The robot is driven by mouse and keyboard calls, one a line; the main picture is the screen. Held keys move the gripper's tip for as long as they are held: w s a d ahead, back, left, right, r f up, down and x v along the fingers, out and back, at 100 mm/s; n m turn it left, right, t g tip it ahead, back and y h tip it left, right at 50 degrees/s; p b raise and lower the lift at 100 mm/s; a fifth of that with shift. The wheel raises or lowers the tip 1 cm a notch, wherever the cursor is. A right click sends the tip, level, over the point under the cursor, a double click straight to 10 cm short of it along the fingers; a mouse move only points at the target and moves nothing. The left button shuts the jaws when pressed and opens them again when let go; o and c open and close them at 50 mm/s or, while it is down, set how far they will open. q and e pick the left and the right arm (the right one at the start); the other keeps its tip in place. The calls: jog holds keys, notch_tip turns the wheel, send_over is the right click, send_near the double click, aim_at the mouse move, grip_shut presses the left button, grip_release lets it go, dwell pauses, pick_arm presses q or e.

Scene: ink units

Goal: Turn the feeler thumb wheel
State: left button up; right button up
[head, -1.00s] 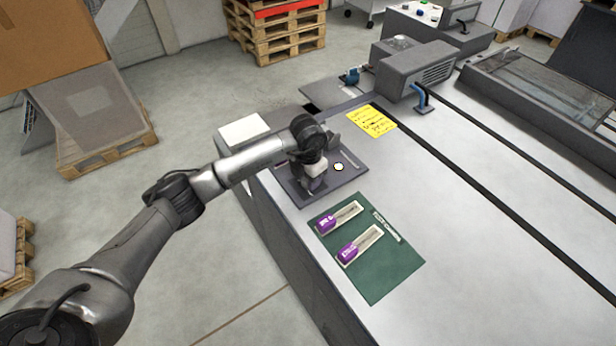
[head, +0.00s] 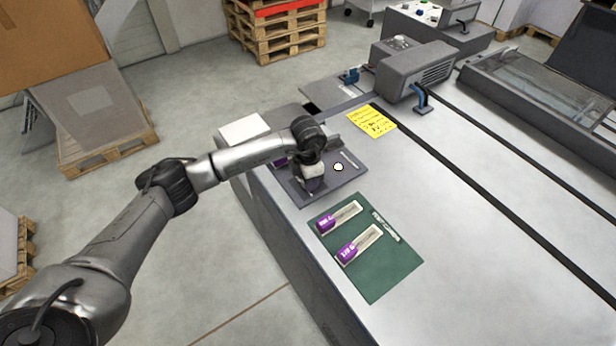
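My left gripper (head: 312,187) points down over the dark grey plate (head: 350,180) at the left edge of the machine bed. Its fingers are small and partly hidden by the wrist, so I cannot tell whether they are open or shut. A small round whitish knob (head: 338,167) stands on the plate, just right of the gripper and apart from it. I cannot tell for sure which part is the feeler thumb wheel. A small blue part (head: 350,76) sits at the far edge of the bed, beside the grey housing. My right gripper is not in view.
A green mat (head: 390,275) with two purple-ended items (head: 360,244) lies nearer. A yellow note (head: 371,121) lies beyond the plate. A grey housing (head: 418,70) with a blue lever (head: 421,97) stands at the back. The bed's right side is largely clear, crossed by dark slots.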

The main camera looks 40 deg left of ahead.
pick_arm(q)
jog(key=o, duration=0.9)
jog(key=shift+r+p, duration=1.5)
jog(key=shift+r, duration=5.4)
